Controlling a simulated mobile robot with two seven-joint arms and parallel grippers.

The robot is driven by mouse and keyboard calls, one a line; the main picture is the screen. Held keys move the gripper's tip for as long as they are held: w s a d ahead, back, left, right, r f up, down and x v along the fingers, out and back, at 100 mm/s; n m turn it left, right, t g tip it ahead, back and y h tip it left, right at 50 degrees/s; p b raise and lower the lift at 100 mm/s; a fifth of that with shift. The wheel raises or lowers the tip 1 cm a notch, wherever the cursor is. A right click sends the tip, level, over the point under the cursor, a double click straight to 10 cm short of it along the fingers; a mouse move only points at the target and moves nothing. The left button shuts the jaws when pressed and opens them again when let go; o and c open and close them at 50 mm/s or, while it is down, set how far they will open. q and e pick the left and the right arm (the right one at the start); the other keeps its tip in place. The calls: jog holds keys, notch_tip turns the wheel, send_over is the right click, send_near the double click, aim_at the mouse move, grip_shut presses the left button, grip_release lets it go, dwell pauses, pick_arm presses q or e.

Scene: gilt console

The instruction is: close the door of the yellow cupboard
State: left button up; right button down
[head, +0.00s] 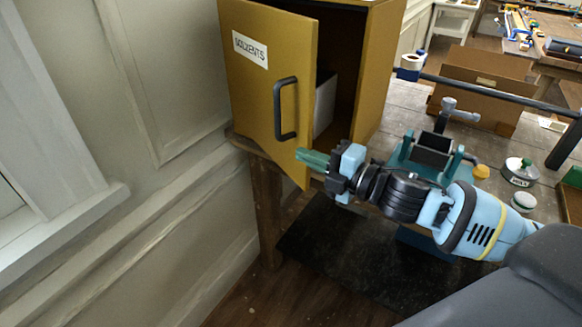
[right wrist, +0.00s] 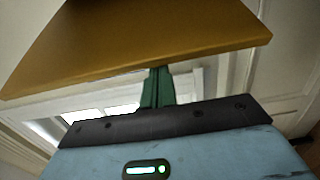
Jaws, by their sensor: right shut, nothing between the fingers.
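The yellow cupboard (head: 381,80) stands on the workbench against the wall in the head view. Its door (head: 262,70) is partly open, swung out to the left, with a black handle (head: 280,108) and a white label on its outer face. The door also fills the top of the right wrist view (right wrist: 140,45). My right gripper (head: 300,154) is shut and empty, its green fingers at the door's lower free edge. In the right wrist view the fingertips (right wrist: 158,72) meet the door's edge in the picture; I cannot tell whether they touch it. My left gripper is not in view.
A teal vise (head: 425,158) stands on the workbench (head: 400,96) beside my right arm. A cardboard box (head: 480,88), a dark bar, a roll of tape and small tins lie farther right. The panelled wall (head: 165,70) is close on the left.

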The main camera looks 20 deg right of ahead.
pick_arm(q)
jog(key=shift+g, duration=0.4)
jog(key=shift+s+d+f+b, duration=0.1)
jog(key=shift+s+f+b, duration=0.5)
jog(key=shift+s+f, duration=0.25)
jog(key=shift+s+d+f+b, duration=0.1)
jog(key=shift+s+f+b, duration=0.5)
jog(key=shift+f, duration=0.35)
pick_arm(e)
jog(key=w+d+n+g+y, duration=0.1)
jog(key=w+d, duration=0.3)
jog(key=d, duration=0.8)
jog(key=shift+w+n+y, duration=0.2)
jog(key=shift+n+y, duration=0.1)
jog(key=shift+y, duration=0.2)
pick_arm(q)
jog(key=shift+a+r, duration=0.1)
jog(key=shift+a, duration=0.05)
